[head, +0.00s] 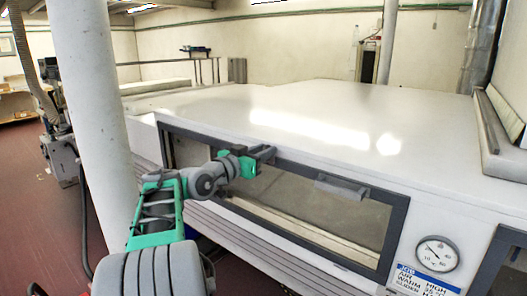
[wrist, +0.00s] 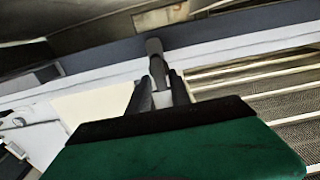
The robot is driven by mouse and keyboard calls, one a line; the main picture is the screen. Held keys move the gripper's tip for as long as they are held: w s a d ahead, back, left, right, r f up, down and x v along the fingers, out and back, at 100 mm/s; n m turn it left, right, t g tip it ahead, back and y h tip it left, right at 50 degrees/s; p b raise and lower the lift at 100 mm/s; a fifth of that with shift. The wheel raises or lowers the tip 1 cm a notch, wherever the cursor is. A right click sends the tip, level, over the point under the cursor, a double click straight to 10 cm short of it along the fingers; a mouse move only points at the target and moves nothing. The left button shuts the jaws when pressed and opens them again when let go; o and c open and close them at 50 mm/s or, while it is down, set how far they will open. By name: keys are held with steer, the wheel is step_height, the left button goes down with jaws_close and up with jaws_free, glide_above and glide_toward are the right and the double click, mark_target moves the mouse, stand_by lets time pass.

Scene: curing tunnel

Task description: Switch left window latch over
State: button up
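The left window latch, a grey rounded handle (wrist: 154,47), shows in the wrist view on the dark window frame, just at my fingertips. My gripper (head: 264,153), with its green body and dark fingers, is at the top edge of the frame in the head view and largely hides the left latch there. In the wrist view, the two fingers of my gripper (wrist: 161,80) flank the latch's near end. I cannot tell whether they press on it. The right latch (head: 342,187), a grey bar, lies along the top of the same dark window frame (head: 300,171).
The window (head: 320,215) is set in the side of a white curing tunnel (head: 330,115). A dial gauge (head: 437,254) and a blue-white label (head: 425,279) are at the lower right. A thick white post (head: 92,110) stands close to my arm's left. Red floor (head: 40,215) is open at left.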

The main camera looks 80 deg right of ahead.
jaws_close()
steer(key=shift+d, duration=0.1)
steer(key=shift+f+m+b, duration=0.25)
steer(key=shift+m+b, duration=0.05)
steer(key=shift+b, duration=0.35)
steer(key=m+b, duration=0.5)
steer(key=b, duration=0.2)
steer(key=f+m+b, duration=0.1)
steer(key=m+b, duration=0.5)
steer(key=b, duration=0.2)
steer(key=s+m+b, duration=0.1)
steer(key=m+b, duration=0.5)
steer(key=b, duration=0.1)
steer(key=shift+s+a+f+b, duration=0.1)
steer(key=shift+a+f+b, duration=0.15)
steer(key=shift+b, duration=0.15)
steer(key=shift+m, duration=0.3)
